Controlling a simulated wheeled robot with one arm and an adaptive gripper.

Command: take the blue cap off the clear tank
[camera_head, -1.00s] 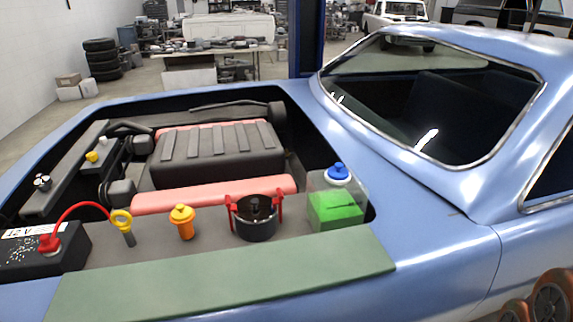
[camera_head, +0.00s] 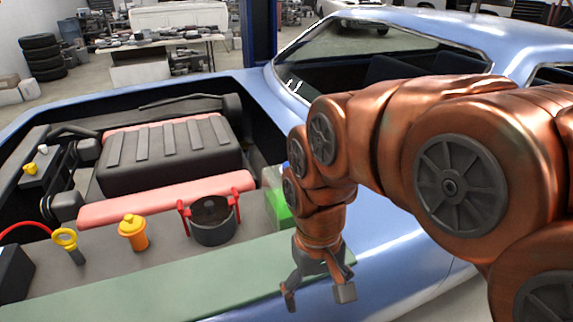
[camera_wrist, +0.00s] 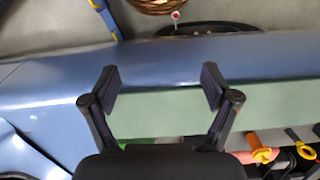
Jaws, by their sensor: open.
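The clear tank (camera_head: 269,180) with green liquid in it stands at the right end of the engine bay in the head view. My arm covers its right part and nearly all of its blue cap; only a small trace of blue shows beside the arm. My gripper (camera_head: 317,292) hangs pointing down, open and empty, in front and to the right of the tank, by the end of the green strip. In the wrist view my gripper (camera_wrist: 161,85) has its fingers spread with nothing between them. The cap is not seen there.
A green strip (camera_head: 150,290) runs along the bay's front edge. A dark pot with red clips (camera_head: 213,225) stands left of the tank, then an orange-yellow cap (camera_head: 133,233) and a yellow ring handle (camera_head: 65,240). The blue fender (camera_wrist: 215,60) is clear below my gripper.

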